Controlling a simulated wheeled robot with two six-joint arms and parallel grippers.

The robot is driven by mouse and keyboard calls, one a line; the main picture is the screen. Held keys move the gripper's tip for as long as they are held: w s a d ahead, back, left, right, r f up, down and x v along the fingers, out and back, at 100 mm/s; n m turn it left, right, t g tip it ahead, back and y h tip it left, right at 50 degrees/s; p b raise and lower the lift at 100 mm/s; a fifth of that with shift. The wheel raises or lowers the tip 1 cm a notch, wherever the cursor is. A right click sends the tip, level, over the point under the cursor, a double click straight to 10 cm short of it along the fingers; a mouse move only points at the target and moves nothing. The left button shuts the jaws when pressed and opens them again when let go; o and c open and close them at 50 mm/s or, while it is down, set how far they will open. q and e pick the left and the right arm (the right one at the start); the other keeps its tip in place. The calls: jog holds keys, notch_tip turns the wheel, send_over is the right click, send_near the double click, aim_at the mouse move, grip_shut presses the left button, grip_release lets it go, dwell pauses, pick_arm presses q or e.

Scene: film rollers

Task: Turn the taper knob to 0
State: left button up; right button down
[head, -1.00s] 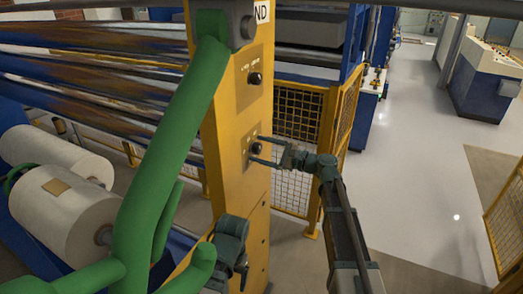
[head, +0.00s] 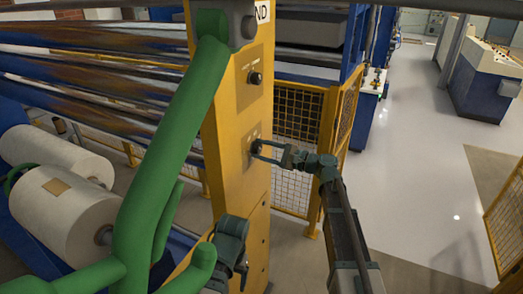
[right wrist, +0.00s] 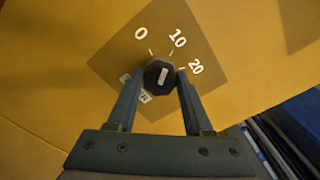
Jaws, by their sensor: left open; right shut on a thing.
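The taper knob is a small black knob (right wrist: 158,74) with a white mark, on a dark plate with 0, 10 and 20 printed around it. Its mark tilts slightly right, roughly in line with the 10 tick. In the head view the knob (head: 257,146) is on the yellow post, partly covered by the fingers. My right gripper (right wrist: 157,84) is shut on the knob, one finger on each side. The left finger in the wrist view partly hides a small label. My left gripper (head: 238,262) is open, low beside the post; its fingertips are hard to make out.
A second black knob (head: 255,78) sits higher on the yellow post (head: 228,130). Yellow mesh fencing (head: 297,115) stands behind the right arm. White film rolls (head: 70,212) lie at the left. Open floor (head: 415,170) is at the right.

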jog(key=n, duration=0.4)
jog(key=shift+f+n, duration=0.1)
jog(key=shift+n, duration=2)
jog(key=shift+c, duration=1.5)
grip_release()
jog(key=v, duration=1.4)
jog(key=shift+a, duration=0.1)
